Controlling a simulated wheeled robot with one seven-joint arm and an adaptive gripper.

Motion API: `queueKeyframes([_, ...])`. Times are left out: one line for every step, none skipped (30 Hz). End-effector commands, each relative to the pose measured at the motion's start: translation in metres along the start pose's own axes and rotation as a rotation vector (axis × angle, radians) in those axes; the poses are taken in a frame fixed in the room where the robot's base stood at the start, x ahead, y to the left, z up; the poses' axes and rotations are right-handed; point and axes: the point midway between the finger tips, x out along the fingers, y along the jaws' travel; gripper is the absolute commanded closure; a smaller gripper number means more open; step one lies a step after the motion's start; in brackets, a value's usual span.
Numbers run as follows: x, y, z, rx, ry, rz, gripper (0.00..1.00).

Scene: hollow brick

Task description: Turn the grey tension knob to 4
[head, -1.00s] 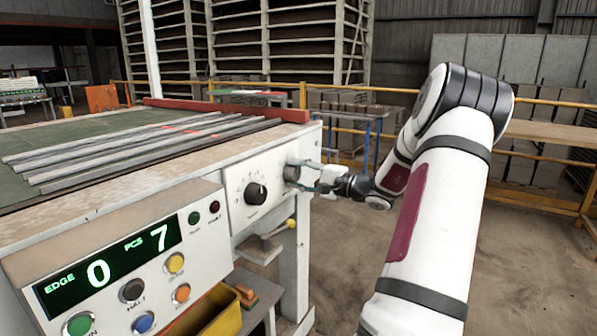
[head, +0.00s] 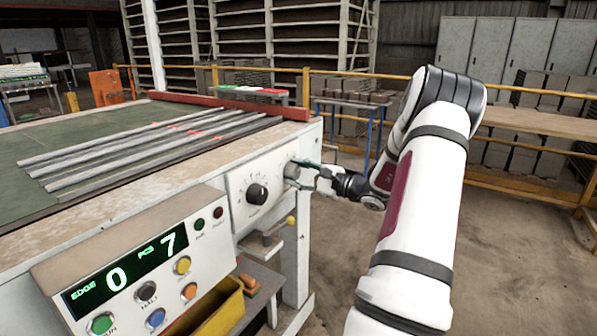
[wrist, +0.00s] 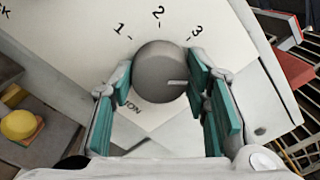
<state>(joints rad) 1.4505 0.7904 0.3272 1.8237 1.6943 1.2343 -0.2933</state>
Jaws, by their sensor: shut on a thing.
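The grey tension knob (wrist: 158,66) sits on a white panel (wrist: 165,128) in the wrist view. The numerals 1, 2 and 3 show around its upper side, and no 4 is visible. The white mark on the knob points right and slightly down, clockwise past the 3. My gripper (wrist: 160,80) has its teal pads on both sides of the knob and is shut on it. The right finger covers part of the dial beside the mark. In the head view the knob (head: 291,171) is on the machine's front, right of a black dial, with my gripper (head: 306,174) reaching it from the right.
The black dial (head: 257,194) is close left of the grey knob. A sloped button box (head: 215,250) with a display reading 0 and 7 stands at the front left. A yellow knob (head: 291,220) is below. The floor right of the machine is open.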

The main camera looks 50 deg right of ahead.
Motion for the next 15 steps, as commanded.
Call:
queueKeyframes([-0.0003, 0.0004, -0.0003, 0.006, 0.001, 0.001, 0.85])
queueKeyframes([-0.0003, 0.0005, -0.0004, 0.008, 0.001, 0.001, 0.85])
queueKeyframes([-0.0003, 0.0005, -0.0004, 0.010, 0.001, 0.001, 0.85])
queueKeyframes([-0.0002, 0.0006, -0.0005, 0.011, 0.001, 0.001, 0.85])
queueKeyframes([-0.0002, 0.0006, -0.0005, 0.011, 0.001, 0.001, 0.85])
queueKeyframes([-0.0002, 0.0007, -0.0006, 0.012, 0.001, 0.001, 0.85])
queueKeyframes([-0.0002, 0.0007, -0.0006, 0.012, 0.001, 0.001, 0.85])
queueKeyframes([-0.0002, 0.0007, -0.0006, 0.011, 0.001, 0.001, 0.85])
queueKeyframes([-0.0002, 0.0008, -0.0006, 0.011, 0.001, 0.001, 0.85])
queueKeyframes([-0.0002, 0.0008, -0.0007, 0.011, 0.001, 0.001, 0.85])
queueKeyframes([-0.0002, 0.0008, -0.0007, 0.011, 0.001, 0.001, 0.85])
queueKeyframes([-0.0002, 0.0008, -0.0007, 0.011, 0.001, 0.001, 0.85])
queueKeyframes([-0.0002, 0.0008, -0.0007, 0.011, 0.001, 0.001, 0.85])
queueKeyframes([-0.0002, 0.0008, -0.0007, 0.011, 0.001, 0.001, 0.51])
queueKeyframes([-0.0002, 0.0008, -0.0006, 0.011, 0.001, 0.001, 0.42])
